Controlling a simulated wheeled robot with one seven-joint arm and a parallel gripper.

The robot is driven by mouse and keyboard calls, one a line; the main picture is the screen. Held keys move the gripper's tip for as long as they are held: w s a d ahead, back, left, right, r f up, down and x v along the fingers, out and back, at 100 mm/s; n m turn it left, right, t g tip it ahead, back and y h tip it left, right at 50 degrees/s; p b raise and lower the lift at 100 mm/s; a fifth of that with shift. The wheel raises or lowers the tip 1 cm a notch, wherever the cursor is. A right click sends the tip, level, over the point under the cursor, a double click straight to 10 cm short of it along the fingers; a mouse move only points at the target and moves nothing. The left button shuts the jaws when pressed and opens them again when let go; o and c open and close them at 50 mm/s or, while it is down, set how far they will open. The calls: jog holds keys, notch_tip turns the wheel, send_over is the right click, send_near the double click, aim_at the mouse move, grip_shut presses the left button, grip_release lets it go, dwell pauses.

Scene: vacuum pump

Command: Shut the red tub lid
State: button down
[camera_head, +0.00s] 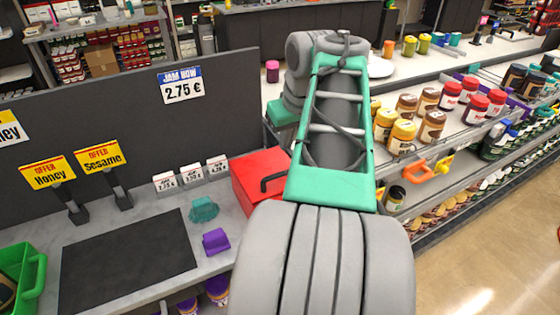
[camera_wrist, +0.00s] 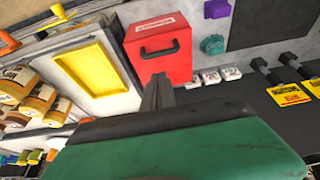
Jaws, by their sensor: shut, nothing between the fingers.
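The red tub (camera_head: 245,184) stands on the grey counter, partly hidden behind my arm in the head view. A black bar handle shows on its red surface. In the wrist view the red tub (camera_wrist: 176,68) is seen from close by, with a white label and the black handle facing the camera. I cannot tell which face is the lid or how far it stands open. My gripper (camera_wrist: 158,82) is shut and empty, its fingertips just at the near edge of the tub in that view. Whether they touch it is unclear. The fingers are hidden in the head view.
A yellow tray (camera_wrist: 88,75) lies beside the tub in the wrist view. Small price cards (camera_head: 191,174), a teal lump (camera_head: 203,209) and a purple block (camera_head: 216,241) lie left of the tub. Shelves of jars (camera_head: 402,135) stand to the right.

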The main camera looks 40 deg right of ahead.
jog(key=x, duration=0.7)
jog(key=p+x, duration=0.1)
jog(key=x, duration=0.3)
jog(key=shift+s+a+f, duration=0.1)
jog(key=shift+s+f, duration=0.15)
jog(key=shift+f, duration=0.1)
